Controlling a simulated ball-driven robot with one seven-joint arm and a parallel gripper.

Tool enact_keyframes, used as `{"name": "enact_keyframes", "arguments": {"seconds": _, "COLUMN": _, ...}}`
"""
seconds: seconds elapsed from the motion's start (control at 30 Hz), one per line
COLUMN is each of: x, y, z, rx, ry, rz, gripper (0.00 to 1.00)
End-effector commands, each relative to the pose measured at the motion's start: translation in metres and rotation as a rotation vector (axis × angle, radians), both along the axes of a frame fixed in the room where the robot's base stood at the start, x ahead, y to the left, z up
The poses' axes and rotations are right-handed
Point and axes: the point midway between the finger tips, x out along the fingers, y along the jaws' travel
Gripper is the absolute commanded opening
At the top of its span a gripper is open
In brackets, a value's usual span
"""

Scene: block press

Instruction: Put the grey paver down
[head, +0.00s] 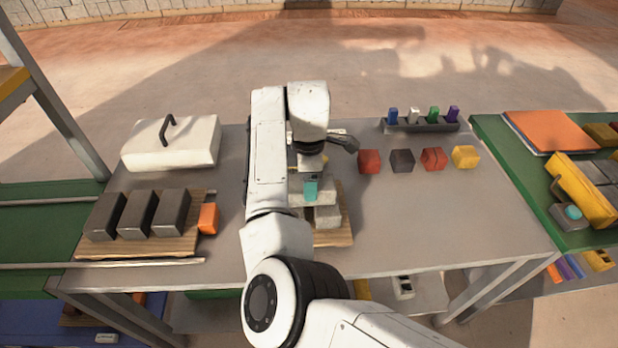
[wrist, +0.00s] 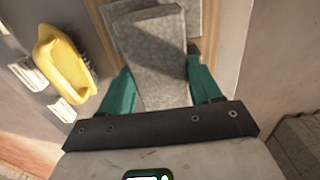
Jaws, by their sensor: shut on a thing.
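My gripper (wrist: 163,92) has teal fingers and is shut on a grey paver (wrist: 155,55) in the wrist view, one finger on each side of it. In the head view my gripper (head: 311,188) is over a wooden board (head: 340,234) at the middle of the table, partly hidden by my arm. Light grey pavers (head: 327,217) show around and below the fingers there. In the wrist view more grey surface (wrist: 192,14) lies beyond the held paver, by the board's edge. I cannot tell whether the held paver touches what is under it.
Left on the table are a board with three dark blocks (head: 136,214), an orange block (head: 208,218) and a white handled box (head: 170,142). Right are small coloured blocks (head: 402,160) and a peg rack (head: 421,126). A yellow brush (wrist: 60,65) lies near the gripper. The table's front right is clear.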

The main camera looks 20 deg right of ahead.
Motion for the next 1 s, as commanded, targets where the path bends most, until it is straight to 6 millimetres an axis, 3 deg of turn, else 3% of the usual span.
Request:
{"name": "enact_keyframes", "arguments": {"seconds": 0.6, "x": 0.001, "y": 0.000, "z": -0.007, "rx": -0.002, "ry": -0.003, "rz": 0.001, "gripper": 0.00}}
{"name": "enact_keyframes", "arguments": {"seconds": 0.63, "x": 0.000, "y": 0.000, "z": -0.009, "rx": -0.001, "ry": -0.001, "rz": 0.001, "gripper": 0.64}}
{"name": "enact_keyframes", "arguments": {"seconds": 0.9, "x": 0.000, "y": 0.000, "z": -0.009, "rx": 0.000, "ry": -0.001, "rz": 0.001, "gripper": 0.89}}
{"name": "enact_keyframes", "arguments": {"seconds": 1.0, "x": 0.000, "y": 0.000, "z": -0.009, "rx": 0.000, "ry": -0.001, "rz": 0.001, "gripper": 0.89}}
